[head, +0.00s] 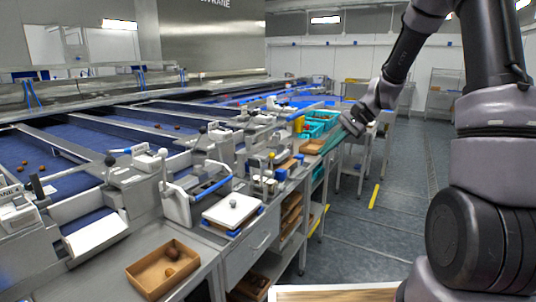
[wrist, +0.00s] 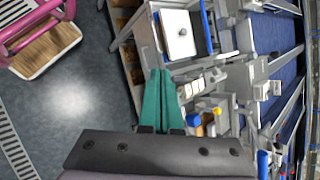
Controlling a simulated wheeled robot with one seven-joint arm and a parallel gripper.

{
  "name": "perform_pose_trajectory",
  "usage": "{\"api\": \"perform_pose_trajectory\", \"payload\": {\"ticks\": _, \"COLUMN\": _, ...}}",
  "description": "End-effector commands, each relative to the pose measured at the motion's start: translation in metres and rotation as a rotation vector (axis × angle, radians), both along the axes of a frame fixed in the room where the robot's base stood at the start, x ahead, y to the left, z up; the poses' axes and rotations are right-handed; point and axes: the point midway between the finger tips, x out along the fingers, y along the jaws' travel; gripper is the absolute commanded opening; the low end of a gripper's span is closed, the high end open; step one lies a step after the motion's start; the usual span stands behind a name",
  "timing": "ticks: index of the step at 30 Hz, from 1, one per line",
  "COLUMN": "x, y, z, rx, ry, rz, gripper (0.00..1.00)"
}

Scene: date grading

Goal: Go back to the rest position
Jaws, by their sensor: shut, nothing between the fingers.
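My gripper (head: 323,150) is held in the air over the aisle edge, to the right of the work counter in the head view. Its teal fingers (wrist: 160,75) are together in the wrist view, with nothing between them. A brown open box (head: 136,273) with a couple of dates (head: 171,262) stands on the near counter. A white plate (head: 222,211) with a small round grey-brown item (head: 232,203) on it stands farther along the counter. The white plate also shows beyond my fingertips in the wrist view (wrist: 178,40).
Blue sorting belts (head: 75,165) with a few dates run along the left. Teal crates (head: 317,127) and a yellow container (head: 299,124) stand at the counter's far end. The grey floor aisle (head: 350,232) on the right is clear. A metal shelf rack (head: 443,97) stands at the back.

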Motion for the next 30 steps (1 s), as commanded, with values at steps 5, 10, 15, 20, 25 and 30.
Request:
{"api": "perform_pose_trajectory", "payload": {"ticks": 5, "x": -0.043, "y": -0.009, "z": 0.057, "rx": -0.163, "ry": -0.148, "rz": 0.062, "gripper": 0.00}}
{"api": "perform_pose_trajectory", "payload": {"ticks": 10, "x": -0.086, "y": -0.021, "z": 0.101, "rx": -0.306, "ry": -0.292, "rz": 0.098, "gripper": 0.00}}
{"api": "perform_pose_trajectory", "payload": {"ticks": 15, "x": -0.131, "y": -0.035, "z": 0.135, "rx": -0.438, "ry": -0.444, "rz": 0.118, "gripper": 0.00}}
{"api": "perform_pose_trajectory", "payload": {"ticks": 20, "x": -0.172, "y": -0.050, "z": 0.160, "rx": -0.545, "ry": -0.587, "rz": 0.121, "gripper": 0.00}}
{"api": "perform_pose_trajectory", "payload": {"ticks": 25, "x": -0.203, "y": -0.063, "z": 0.173, "rx": -0.621, "ry": -0.705, "rz": 0.113, "gripper": 0.00}}
{"api": "perform_pose_trajectory", "payload": {"ticks": 30, "x": -0.217, "y": -0.069, "z": 0.178, "rx": -0.655, "ry": -0.758, "rz": 0.108, "gripper": 0.00}}
